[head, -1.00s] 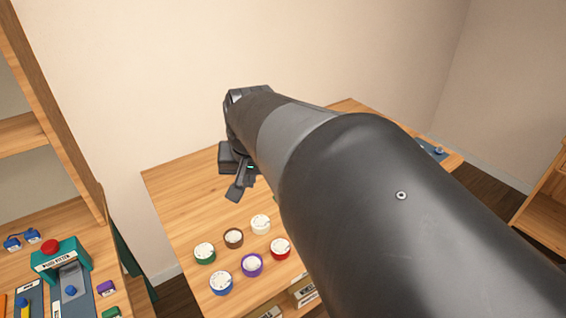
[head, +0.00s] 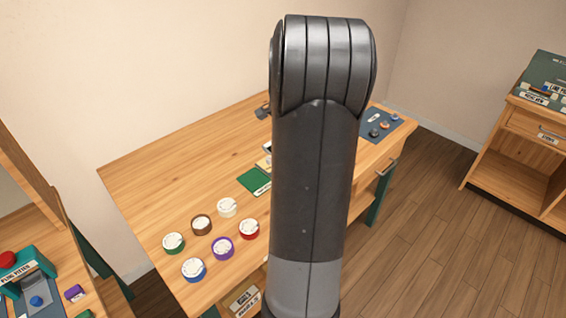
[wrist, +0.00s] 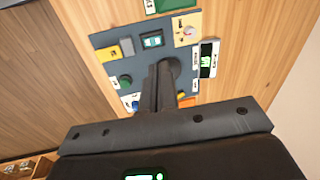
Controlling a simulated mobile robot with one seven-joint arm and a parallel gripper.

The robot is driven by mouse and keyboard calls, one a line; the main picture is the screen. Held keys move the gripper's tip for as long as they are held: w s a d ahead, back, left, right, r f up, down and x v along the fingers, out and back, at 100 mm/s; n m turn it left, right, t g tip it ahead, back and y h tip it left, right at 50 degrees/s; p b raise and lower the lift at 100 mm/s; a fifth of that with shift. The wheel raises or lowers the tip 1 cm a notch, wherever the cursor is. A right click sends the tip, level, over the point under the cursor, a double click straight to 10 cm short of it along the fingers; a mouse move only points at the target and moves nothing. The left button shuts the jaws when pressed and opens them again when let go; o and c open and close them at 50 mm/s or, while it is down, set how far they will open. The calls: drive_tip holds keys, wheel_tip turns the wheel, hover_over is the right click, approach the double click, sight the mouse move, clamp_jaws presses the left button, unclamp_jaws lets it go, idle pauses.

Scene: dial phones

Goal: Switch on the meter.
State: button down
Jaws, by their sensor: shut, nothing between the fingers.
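In the wrist view a dark grey panel (wrist: 113,62) lies on the wooden table. I cannot tell which part is the meter's switch. My gripper (wrist: 165,68) is shut and empty, its fingers over the panel and hiding part of it; contact is unclear. My arm hides the gripper in the head view.
Several round dials with coloured rims stand on the table's front left, the purple one (head: 223,248) among them. A green card (head: 254,181) lies beside my arm. A blue-grey panel with knobs (head: 381,127) is at the right end. The table's left part is bare.

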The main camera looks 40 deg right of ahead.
drive_tip(key=d, duration=0.1)
drive_tip(key=d+f, duration=0.1)
drive_tip(key=d+m, duration=0.1)
drive_tip(key=shift+s+f, duration=0.3)
drive_tip(key=shift+f, duration=0.1)
drive_tip(key=w+f, duration=0.1)
drive_tip(key=f, duration=0.8)
drive_tip(key=w+f, duration=0.1)
drive_tip(key=f, duration=0.3)
drive_tip(key=shift+w+f, duration=0.35)
drive_tip(key=shift+w+a+f+g, duration=0.1)
drive_tip(key=shift+w+f+g, duration=0.05)
drive_tip(key=shift+f+g, duration=0.15)
drive_tip(key=shift+s, duration=0.2)
